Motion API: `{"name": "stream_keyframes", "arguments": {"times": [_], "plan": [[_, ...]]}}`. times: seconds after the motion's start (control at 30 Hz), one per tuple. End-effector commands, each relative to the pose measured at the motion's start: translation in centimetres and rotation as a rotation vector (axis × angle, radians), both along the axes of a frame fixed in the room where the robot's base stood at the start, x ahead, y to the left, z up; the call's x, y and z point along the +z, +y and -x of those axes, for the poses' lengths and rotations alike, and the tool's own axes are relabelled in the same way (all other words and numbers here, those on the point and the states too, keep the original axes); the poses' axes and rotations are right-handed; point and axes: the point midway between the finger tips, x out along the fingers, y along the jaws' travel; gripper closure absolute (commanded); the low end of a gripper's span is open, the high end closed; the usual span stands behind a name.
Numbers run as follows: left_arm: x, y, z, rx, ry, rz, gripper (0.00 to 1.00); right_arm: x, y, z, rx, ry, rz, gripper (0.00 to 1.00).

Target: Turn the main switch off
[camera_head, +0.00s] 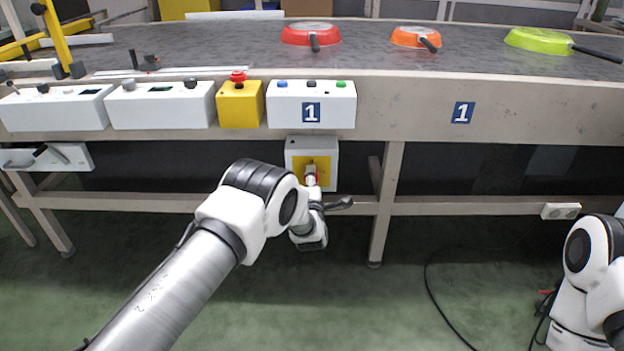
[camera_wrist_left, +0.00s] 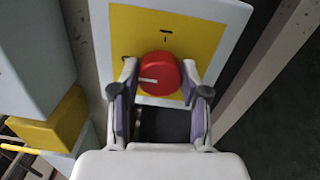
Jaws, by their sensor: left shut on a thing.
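The main switch is a round red knob (camera_wrist_left: 158,73) on a yellow plate (camera_wrist_left: 205,40), fixed to a light grey box (camera_head: 331,152) under the conveyor's front edge. A white mark on the knob points to the left in the left wrist view. In the head view my left gripper (camera_head: 311,178) is in front of the box and covers most of the knob. In the left wrist view the left gripper (camera_wrist_left: 160,80) is shut on the knob, one finger at each side. My right gripper is outside both views; only part of the right arm shows at the right edge.
Above the box, the conveyor front carries white button boxes (camera_head: 337,109) and a yellow box with a red emergency button (camera_head: 238,76). Red (camera_head: 296,33), orange (camera_head: 405,35) and green pans (camera_head: 537,40) lie on the belt. A table leg (camera_head: 386,205) stands right of the switch box.

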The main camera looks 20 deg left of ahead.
Motion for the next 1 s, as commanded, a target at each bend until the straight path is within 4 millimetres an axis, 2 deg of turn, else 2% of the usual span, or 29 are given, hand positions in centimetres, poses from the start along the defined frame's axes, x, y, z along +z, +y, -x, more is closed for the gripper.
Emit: {"name": "stream_keyframes", "arguments": {"times": [0.47,0.5,0.53,0.87,1.0], "plan": [[-0.1,0.0,0.0,-0.001,-0.002,0.013,0.90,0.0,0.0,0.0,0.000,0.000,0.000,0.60],[-0.1,0.0,0.0,-0.001,-0.002,0.013,0.41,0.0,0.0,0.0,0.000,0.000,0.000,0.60],[-0.1,0.0,0.0,-0.001,-0.002,0.013,0.30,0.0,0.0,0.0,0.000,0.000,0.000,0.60],[-0.1,-0.1,0.1,0.000,-0.003,0.013,0.30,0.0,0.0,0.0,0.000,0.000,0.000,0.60],[-0.1,-0.5,1.5,-0.002,-0.001,0.012,0.30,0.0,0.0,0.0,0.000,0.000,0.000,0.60]]}}
